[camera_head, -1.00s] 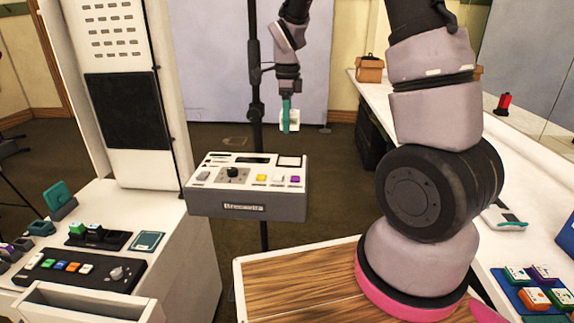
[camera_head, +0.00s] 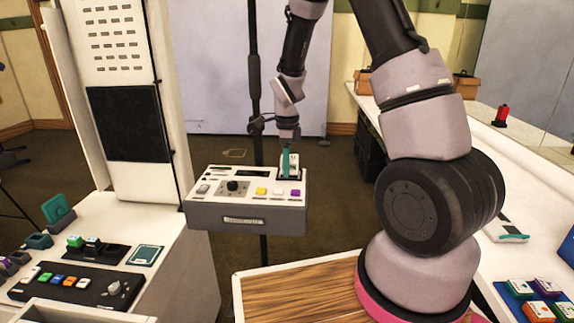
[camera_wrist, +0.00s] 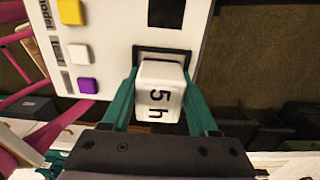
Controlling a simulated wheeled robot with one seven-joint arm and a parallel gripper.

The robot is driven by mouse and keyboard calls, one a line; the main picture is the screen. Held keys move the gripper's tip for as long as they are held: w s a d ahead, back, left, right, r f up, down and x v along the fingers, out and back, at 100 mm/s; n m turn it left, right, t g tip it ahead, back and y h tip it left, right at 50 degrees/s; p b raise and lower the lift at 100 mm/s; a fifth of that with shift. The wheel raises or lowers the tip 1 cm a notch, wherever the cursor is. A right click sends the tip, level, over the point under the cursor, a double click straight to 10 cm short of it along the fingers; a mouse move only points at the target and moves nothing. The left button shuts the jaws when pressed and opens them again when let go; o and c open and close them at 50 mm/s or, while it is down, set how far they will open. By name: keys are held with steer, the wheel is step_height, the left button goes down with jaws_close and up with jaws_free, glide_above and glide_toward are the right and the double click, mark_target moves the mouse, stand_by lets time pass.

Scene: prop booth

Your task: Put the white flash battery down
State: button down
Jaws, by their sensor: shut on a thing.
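The white flash battery (camera_wrist: 160,92) is a small white block with dark characters on its face, seen close up in the wrist view. My gripper (camera_wrist: 160,78) has teal fingers on both sides of it and is shut on it. In the head view the gripper (camera_head: 290,174) is lowered at the back right of the grey and white control box (camera_head: 245,216). The battery is at the black-framed square (camera_wrist: 150,50) on the box top and covers most of it. I cannot tell whether it touches the bottom of the square.
Yellow (camera_wrist: 70,12), white (camera_wrist: 78,53) and purple (camera_wrist: 87,85) buttons sit beside the square. A dark stand pole (camera_head: 254,80) rises behind the box. A white console (camera_head: 150,215) stands left, and a white counter (camera_head: 500,140) runs along the right.

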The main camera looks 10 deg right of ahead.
steer(key=shift+c, duration=0.8)
jaws_free()
steer(key=shift+f, duration=0.1)
step_height(320, 180, up, 12)
steer(key=s+d+r+n+t+y, duration=0.1)
steer(key=s+d+r+n+t, duration=0.2)
steer(key=s+r+n, duration=0.5)
steer(key=s+d+r+n+t+y, duration=0.1)
steer(key=s+r+n+t, duration=0.3)
steer(key=s+r+n, duration=0.5)
steer(key=s+d+r, duration=0.1)
steer(key=s+r, duration=0.1)
steer(key=s, duration=0.3)
steer(key=shift+s+d+n, duration=0.15)
steer(key=shift+d+n, duration=0.15)
steer(key=shift+d, duration=0.1)
